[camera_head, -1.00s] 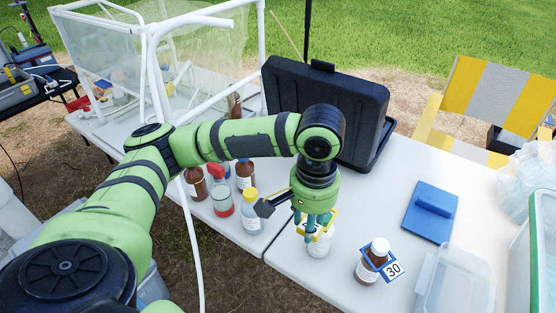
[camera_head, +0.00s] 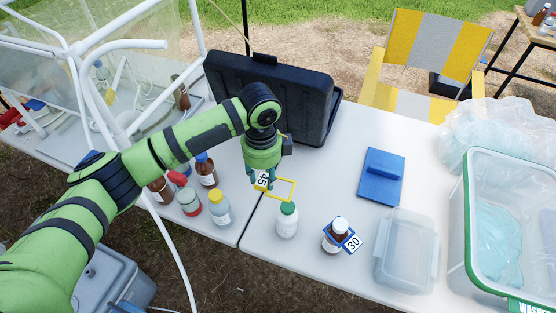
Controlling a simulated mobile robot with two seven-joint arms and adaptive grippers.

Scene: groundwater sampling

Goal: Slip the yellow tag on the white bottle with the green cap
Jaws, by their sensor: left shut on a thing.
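My left gripper (camera_head: 262,178) points down behind and to the left of the white bottle with the green cap. It is shut on the yellow tag (camera_head: 284,181), an open square loop with a plate reading 45. The loop sticks out to the right, just behind and above the cap in the picture, and is not around the bottle. The white bottle (camera_head: 287,225) stands upright on the white table near its front edge. I cannot tell the exact gap between loop and cap. My right gripper is not in view.
A brown bottle (camera_head: 337,236) wears a blue tag reading 30. A clear tub (camera_head: 406,252) and blue pad (camera_head: 377,177) lie to the right. A yellow-capped bottle (camera_head: 219,212) and other bottles stand left. A black case (camera_head: 280,90) stands behind.

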